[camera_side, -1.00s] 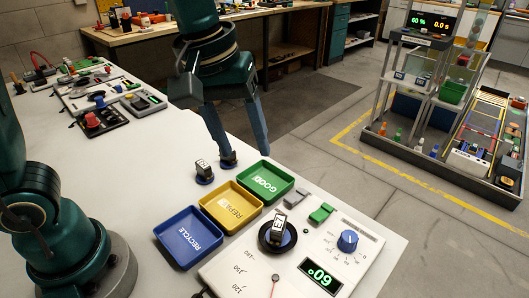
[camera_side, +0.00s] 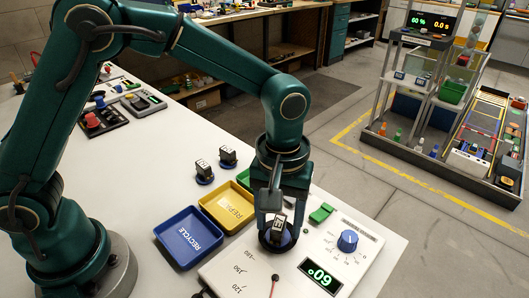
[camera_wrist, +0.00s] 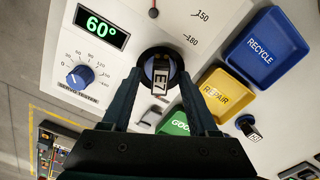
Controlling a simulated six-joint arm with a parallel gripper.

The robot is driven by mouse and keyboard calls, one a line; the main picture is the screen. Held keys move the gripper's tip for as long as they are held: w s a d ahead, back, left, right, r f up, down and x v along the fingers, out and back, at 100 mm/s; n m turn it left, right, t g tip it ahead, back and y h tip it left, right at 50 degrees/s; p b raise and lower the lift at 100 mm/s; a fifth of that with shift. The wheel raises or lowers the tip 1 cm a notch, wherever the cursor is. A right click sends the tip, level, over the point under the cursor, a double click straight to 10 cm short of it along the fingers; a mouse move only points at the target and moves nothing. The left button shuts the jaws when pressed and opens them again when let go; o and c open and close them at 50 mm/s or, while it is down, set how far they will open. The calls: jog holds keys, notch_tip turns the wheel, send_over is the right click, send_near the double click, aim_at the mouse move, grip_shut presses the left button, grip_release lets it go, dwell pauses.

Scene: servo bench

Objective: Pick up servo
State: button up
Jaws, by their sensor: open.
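A small dark servo with a white label (camera_side: 278,220) stands in the round black socket (camera_side: 266,244) of the servo tester. It also shows in the wrist view (camera_wrist: 160,82). My gripper (camera_side: 274,208) is low over this servo, jaws pointing down. In the wrist view my gripper (camera_wrist: 161,76) is open, with one finger on each side of the servo and gaps visible between. Two more servos, one nearer (camera_side: 203,172) and one farther (camera_side: 227,157), stand on blue round bases on the white table.
The white tester panel (camera_side: 235,268) has a blue knob (camera_side: 347,240) and a green 60° display (camera_side: 320,276). A blue RECYCLE tray (camera_side: 190,237) and yellow REPAIR tray (camera_side: 228,208) sit left of my gripper. The green GOOD tray (camera_wrist: 176,125) is partly hidden by it.

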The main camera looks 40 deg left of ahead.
jog(key=shift+f, duration=0.1)
grip_shut()
